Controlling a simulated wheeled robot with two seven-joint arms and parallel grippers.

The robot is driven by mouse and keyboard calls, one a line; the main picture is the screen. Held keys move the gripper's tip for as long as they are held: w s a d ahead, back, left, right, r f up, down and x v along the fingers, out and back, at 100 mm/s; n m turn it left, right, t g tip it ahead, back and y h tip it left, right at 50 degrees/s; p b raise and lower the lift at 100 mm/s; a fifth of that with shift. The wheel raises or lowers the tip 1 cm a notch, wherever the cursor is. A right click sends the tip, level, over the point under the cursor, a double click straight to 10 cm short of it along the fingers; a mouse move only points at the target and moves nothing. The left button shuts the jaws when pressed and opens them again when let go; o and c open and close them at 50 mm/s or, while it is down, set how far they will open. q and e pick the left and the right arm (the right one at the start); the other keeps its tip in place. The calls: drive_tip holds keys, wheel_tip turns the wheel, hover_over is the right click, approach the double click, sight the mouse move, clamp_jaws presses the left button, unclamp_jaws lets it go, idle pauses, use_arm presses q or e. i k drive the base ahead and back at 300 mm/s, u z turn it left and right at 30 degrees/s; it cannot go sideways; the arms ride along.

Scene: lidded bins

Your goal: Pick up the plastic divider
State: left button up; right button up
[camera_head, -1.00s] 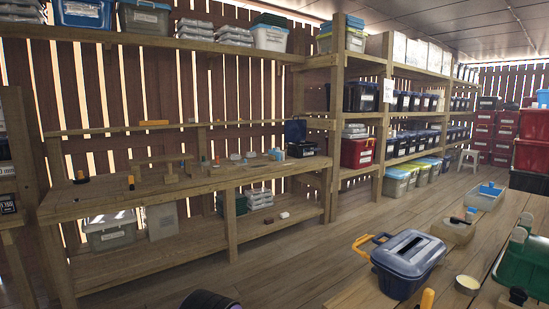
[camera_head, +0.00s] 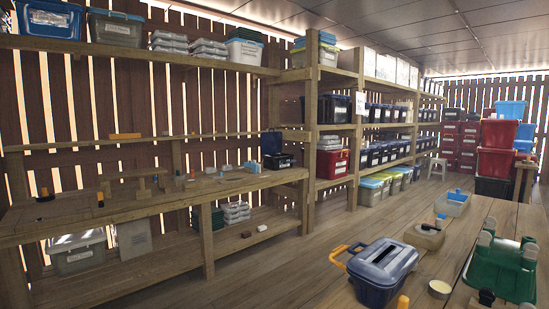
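I cannot pick out a plastic divider with certainty. On the wooden table (camera_head: 345,296) at the lower right stands a blue lidded bin (camera_head: 382,275) with an orange handle raised at its left. A green container (camera_head: 500,274) stands at the right side of the table. A pale translucent tray (camera_head: 453,204) with blue in it lies near the table's far end. Neither of my grippers is in view.
A wooden block (camera_head: 424,236) and a round pale item (camera_head: 439,289) lie on the table. A workbench shelf (camera_head: 150,205) with small items lines the left wall. Shelves of bins stand behind. Red bins (camera_head: 497,162) are stacked at the far right. The floor (camera_head: 290,250) between is clear.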

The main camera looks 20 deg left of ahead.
sight(249, 164)
drive_tip(key=k, duration=0.55)
drive_tip(key=u, duration=0.8)
drive_tip(key=i, duration=1.8)
drive_tip(key=u, duration=0.7)
drive_tip(key=i, duration=2.5)
drive_tip(key=z, duration=1.05)
drive_tip(key=i, duration=1.55)
drive_tip(key=z, duration=0.65)
